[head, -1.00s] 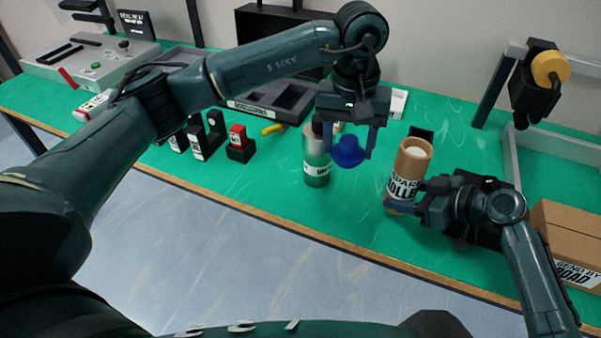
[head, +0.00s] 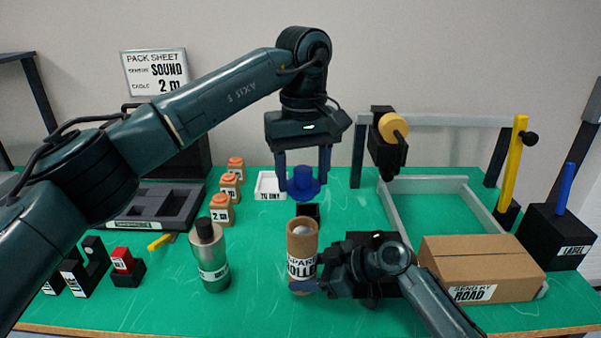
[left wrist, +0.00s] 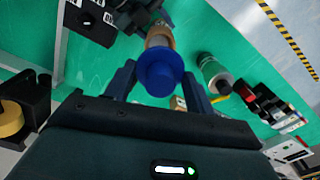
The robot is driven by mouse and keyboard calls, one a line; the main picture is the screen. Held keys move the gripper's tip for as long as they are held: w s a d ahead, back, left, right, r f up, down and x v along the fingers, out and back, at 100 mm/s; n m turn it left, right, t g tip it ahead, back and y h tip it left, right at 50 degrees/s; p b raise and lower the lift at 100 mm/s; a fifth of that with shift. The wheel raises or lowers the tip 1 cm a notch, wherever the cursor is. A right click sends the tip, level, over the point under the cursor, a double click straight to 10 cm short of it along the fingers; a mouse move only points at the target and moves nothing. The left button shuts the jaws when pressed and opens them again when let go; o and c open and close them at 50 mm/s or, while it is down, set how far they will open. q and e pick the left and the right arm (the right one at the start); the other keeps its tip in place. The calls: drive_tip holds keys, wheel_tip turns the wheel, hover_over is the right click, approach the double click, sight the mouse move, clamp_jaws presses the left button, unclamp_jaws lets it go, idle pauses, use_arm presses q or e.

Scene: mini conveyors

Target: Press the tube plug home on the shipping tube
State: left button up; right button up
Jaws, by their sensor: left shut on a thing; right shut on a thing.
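The shipping tube (head: 302,262) is a brown cardboard cylinder with a printed label, upright on the green table. My right gripper (head: 312,286) is shut on its lower part from the right. My left gripper (head: 304,180) is shut on the blue tube plug (head: 301,187) and holds it above the tube's open top, apart from it. In the left wrist view the plug (left wrist: 160,72) sits between the fingers, with the tube's rim (left wrist: 160,38) partly hidden behind it.
A metal bottle with a green base (head: 211,262) stands left of the tube. A cardboard box (head: 482,262) lies at the right. Several orange-topped weights (head: 221,212) and a white tray (head: 268,190) stand behind.

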sight(303, 169)
use_arm(q)
drive_tip(key=shift+f, duration=2.9)
drive_tip(key=shift+f, duration=1.3)
drive_tip(key=o, duration=1)
drive_tip(key=shift+o, duration=0.2)
wheel_tip(303, 169, up, 12)
drive_tip(key=shift+r, duration=0.1)
drive_tip(key=shift+c, duration=0.2)
